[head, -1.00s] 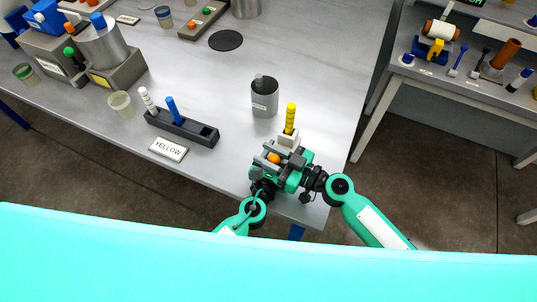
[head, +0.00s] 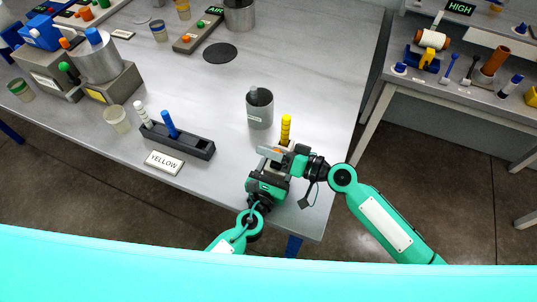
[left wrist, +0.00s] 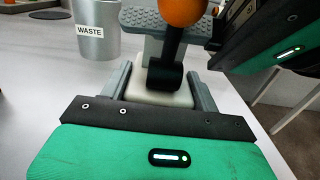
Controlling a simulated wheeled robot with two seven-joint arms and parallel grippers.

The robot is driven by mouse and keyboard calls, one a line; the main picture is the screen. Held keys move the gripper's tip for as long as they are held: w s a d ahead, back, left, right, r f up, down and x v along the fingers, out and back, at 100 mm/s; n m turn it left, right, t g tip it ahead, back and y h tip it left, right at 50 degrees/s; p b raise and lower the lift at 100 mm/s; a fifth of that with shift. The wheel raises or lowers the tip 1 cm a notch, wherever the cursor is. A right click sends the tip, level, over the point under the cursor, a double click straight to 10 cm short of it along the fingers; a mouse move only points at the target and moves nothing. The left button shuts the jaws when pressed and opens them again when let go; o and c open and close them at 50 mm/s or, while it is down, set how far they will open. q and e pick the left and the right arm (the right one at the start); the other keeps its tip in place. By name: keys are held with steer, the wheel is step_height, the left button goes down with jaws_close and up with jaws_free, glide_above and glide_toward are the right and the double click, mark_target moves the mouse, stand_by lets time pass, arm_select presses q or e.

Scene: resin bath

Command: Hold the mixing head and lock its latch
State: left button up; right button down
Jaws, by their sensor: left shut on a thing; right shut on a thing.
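The grey mixing head (head: 266,152) is at the table's front right corner, with a yellow stick (head: 285,128) standing just behind it. In the left wrist view the head shows grey side rails (left wrist: 205,97) and a ridged top plate. Its latch is a black lever (left wrist: 170,68) with an orange knob (left wrist: 181,10), upright and cut off by the top edge. My left gripper (head: 267,180) is shut on the mixing head from the front. My right gripper (head: 288,160) is shut at the latch from the right; its exact contact is hidden.
A grey waste cup (head: 260,112) stands behind the mixing head; it also shows in the left wrist view (left wrist: 97,43). To the left are a dark rack (head: 190,145) with a white and a blue stick, and a YELLOW sign (head: 164,163). The table middle is clear.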

steer(key=shift+w+f+m+g, duration=0.1)
steer(key=shift+f+m+g, duration=0.35)
steer(key=shift+m, duration=0.35)
steer(key=c, duration=1)
jaws_free()
steer(key=shift+d, duration=0.1)
steer(key=shift+o, duration=0.2)
steer(key=shift+w+r, duration=0.15)
steer(key=shift+w, duration=0.1)
steer(key=shift+r+t, duration=0.2)
steer(key=shift+t, duration=0.05)
